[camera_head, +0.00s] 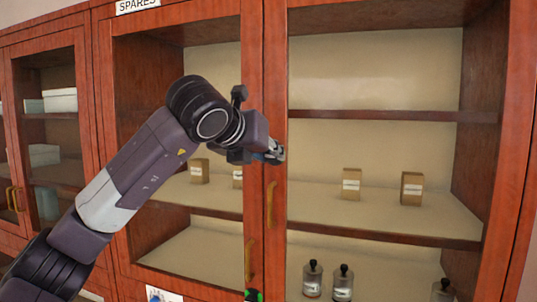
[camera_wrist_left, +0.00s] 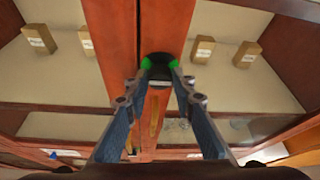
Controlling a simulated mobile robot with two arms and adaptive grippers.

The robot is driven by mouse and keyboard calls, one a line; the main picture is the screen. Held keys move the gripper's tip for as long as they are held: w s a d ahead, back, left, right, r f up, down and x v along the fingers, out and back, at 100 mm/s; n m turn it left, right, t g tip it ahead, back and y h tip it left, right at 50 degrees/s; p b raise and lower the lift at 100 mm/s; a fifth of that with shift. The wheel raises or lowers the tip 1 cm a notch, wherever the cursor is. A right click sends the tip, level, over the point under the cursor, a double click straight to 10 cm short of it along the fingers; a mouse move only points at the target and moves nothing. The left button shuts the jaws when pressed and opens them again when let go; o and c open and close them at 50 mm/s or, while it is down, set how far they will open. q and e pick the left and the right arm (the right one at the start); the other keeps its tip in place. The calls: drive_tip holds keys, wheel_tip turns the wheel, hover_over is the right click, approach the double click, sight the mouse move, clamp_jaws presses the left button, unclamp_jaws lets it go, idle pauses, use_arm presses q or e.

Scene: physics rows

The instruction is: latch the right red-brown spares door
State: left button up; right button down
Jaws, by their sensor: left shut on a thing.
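The right red-brown spares door (camera_head: 275,90) is a glazed frame on the right half of the cabinet. It looks closed or nearly so, with a thin dark gap to the left door (camera_head: 252,60). My left gripper (camera_head: 275,153) is at the door's left stile, above its brass handle (camera_head: 271,205). In the left wrist view my left gripper (camera_wrist_left: 161,66) has its green-padded fingertips shut on a round black latch knob (camera_wrist_left: 160,58) on the right door's stile. The fingers hide part of the knob, and its turn cannot be made out. My right gripper is not in view.
Behind the glass, small brown boxes (camera_head: 351,184) and dark-capped bottles (camera_head: 342,283) stand on shelves. The left door has its own brass handle (camera_head: 250,261). Another glazed cabinet (camera_head: 50,120) adjoins at the left. A small black-and-green thing (camera_head: 253,296) shows at the bottom edge.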

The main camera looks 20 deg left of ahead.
use_arm(q)
drive_tip(key=shift+m, duration=0.3)
clamp_jaws()
drive_tip(key=m+y+b, duration=0.2)
drive_tip(key=m+t+y+b, duration=0.1)
drive_tip(key=m+y+b, duration=0.1)
drive_tip(key=m+b, duration=0.1)
drive_tip(key=m+y+b, duration=0.2)
drive_tip(key=m+b, duration=0.1)
drive_tip(key=shift+d+f, duration=0.3)
drive_tip(key=shift+d, duration=0.1)
drive_tip(key=m+t+y+b, duration=0.1)
drive_tip(key=m+b, duration=0.2)
drive_tip(key=shift+d+m+t+b, duration=0.1)
drive_tip(key=shift+m+t+b, duration=0.3)
drive_tip(key=shift+m+b, duration=0.3)
